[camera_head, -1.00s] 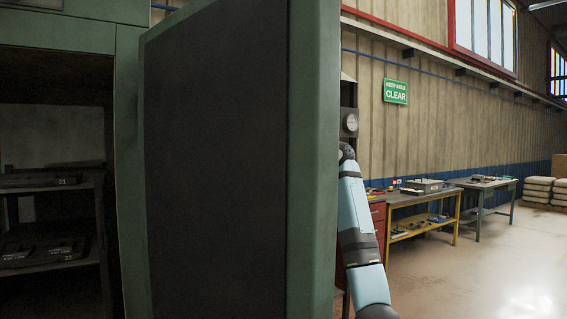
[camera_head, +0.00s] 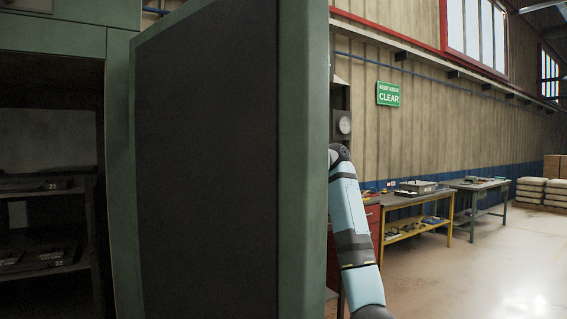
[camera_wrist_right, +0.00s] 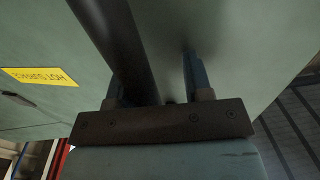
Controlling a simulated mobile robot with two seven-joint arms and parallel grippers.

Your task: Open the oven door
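The green oven door (camera_head: 302,160) stands swung open in the head view, its dark inner panel (camera_head: 205,160) facing me. Its outer face (camera_wrist_right: 235,40) fills much of the right wrist view. The dark door handle (camera_wrist_right: 112,38), a long bar, runs between the fingers of my right gripper (camera_wrist_right: 153,72). A gap shows between the bar and the right-hand finger, so the gripper looks open around the bar. My right arm reaches behind the door in the head view, where the door hides its gripper. My left gripper is in neither view.
The oven's dark interior (camera_head: 45,130) at left holds a rack (camera_head: 40,183) with dark parts on its shelves. A yellow-legged workbench (camera_head: 415,200) and another bench (camera_head: 480,185) stand at right. The floor (camera_head: 480,265) before them is clear.

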